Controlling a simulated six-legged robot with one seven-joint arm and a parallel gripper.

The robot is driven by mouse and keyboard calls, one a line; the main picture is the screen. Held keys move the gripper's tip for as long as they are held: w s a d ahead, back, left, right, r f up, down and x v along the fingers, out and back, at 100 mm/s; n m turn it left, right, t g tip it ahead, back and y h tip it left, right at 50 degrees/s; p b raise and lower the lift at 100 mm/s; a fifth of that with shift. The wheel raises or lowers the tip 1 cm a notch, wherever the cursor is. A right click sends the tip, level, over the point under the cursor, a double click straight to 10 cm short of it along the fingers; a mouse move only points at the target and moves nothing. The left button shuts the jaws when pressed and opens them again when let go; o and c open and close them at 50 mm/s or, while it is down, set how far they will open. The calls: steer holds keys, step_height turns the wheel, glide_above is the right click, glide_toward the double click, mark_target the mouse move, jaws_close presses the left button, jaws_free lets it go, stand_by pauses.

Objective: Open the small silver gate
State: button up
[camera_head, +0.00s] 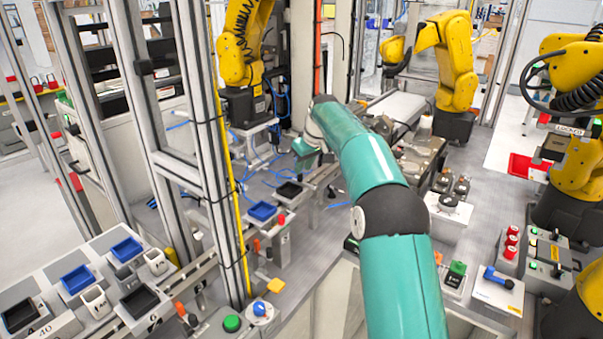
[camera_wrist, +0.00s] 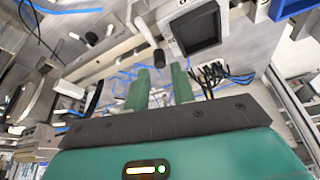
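My gripper (camera_wrist: 160,88) shows in the wrist view with its two green fingers apart and nothing between them. I cannot tell whether this bar belongs to the small silver gate. No part is clearly recognisable as the gate.
A black tray (camera_wrist: 195,30) is beyond the fingers, with a blue tray (camera_wrist: 292,7) to its right. Blue cables (camera_head: 262,160) cross the work surface. Metal posts (camera_head: 205,130) stand left of my arm. Yellow robot arms (camera_head: 450,65) stand behind and right.

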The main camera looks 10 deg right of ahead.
mark_target(302, 175)
steer(key=shift+x, duration=1.8)
steer(key=shift+c, duration=0.3)
jaws_close()
